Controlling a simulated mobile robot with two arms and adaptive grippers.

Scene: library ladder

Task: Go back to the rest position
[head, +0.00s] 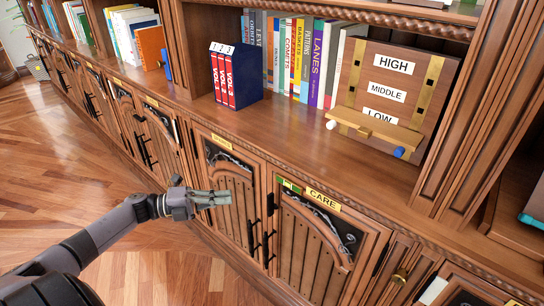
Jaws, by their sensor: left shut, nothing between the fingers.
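My left gripper (212,199) shows in the head view, in front of a wooden cabinet door. Its arm comes in from the lower left. The fingers are together and hold nothing. They overlap the door in the picture; I cannot tell whether they touch it. My right gripper is not in view.
The wooden bookcase has a ledge (290,135) above its doors. On the ledge are a blue box of red volumes (234,77), a row of books (290,60) and a board marked HIGH, MIDDLE, LOW (394,90). A CARE label (323,199) is over one door. Wooden floor (70,170) is clear at left.

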